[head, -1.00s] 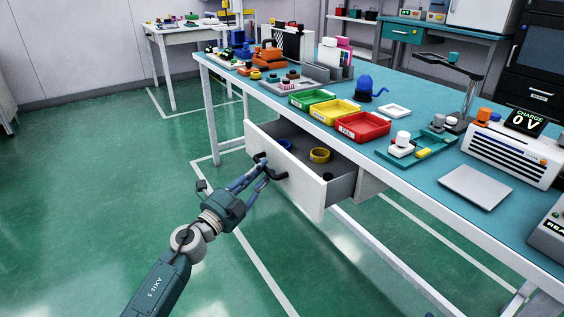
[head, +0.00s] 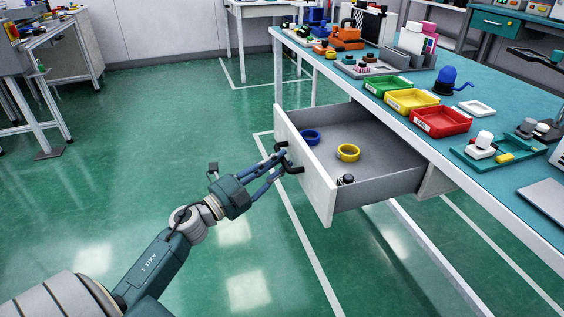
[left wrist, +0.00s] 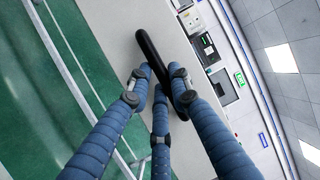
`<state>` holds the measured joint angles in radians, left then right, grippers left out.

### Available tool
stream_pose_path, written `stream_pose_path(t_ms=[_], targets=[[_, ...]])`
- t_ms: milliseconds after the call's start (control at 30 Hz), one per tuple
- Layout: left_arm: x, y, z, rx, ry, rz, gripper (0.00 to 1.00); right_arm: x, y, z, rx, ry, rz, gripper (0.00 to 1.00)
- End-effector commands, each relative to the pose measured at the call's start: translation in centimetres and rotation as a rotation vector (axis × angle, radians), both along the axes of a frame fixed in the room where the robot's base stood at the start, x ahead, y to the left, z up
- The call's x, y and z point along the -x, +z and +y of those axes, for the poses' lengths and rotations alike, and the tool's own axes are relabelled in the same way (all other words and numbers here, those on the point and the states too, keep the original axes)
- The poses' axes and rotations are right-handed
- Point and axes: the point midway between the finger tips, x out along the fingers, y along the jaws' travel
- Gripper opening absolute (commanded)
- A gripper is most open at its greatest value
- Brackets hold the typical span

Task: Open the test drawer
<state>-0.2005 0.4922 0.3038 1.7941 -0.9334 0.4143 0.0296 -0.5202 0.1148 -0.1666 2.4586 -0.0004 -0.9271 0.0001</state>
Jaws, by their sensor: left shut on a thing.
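The test drawer (head: 313,182) is a white-fronted, grey drawer under the teal-topped workbench (head: 389,108). It stands well out from the bench, with its inside in view. My left gripper (head: 284,162) is shut on the black drawer handle (head: 293,169) on the front panel. In the left wrist view my fingers (left wrist: 160,88) close around the dark handle bar (left wrist: 152,52). In the drawer lie a blue ring (head: 310,137), a yellow ring (head: 348,152) and a small dark and white part (head: 346,180). My right gripper is not in view.
Green (head: 387,86), yellow (head: 412,101) and red (head: 442,121) trays sit on the bench above the drawer. A blue object with a crank (head: 449,82) stands behind them. Open green floor (head: 150,120) lies left of the drawer. Another cart (head: 50,75) stands at the far left.

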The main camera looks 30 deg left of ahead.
Motion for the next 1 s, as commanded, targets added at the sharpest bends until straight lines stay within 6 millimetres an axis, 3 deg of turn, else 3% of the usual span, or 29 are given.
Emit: stream_pose_path(t_ms=[167, 200, 300, 667, 767, 1000], targets=[[0.0, -0.1, 0.0, -0.001, 0.000, 0.002, 0.00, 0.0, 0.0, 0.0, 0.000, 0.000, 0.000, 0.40], [0.0, -0.1, 0.0, -0.001, 0.000, 0.002, 0.23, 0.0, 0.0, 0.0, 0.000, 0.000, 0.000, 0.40], [0.0, -0.1, 0.0, -0.001, 0.000, 0.002, 0.39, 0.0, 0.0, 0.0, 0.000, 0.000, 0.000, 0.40], [0.5, -0.2, 0.1, 0.001, 0.001, 0.001, 0.39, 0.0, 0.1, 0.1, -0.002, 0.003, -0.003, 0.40], [1.7, -0.5, 0.4, 0.001, 0.001, 0.004, 0.39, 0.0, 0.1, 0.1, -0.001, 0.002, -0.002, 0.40], [6.6, -1.4, 1.8, 0.001, 0.002, 0.006, 0.39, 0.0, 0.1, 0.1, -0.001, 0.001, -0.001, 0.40]])
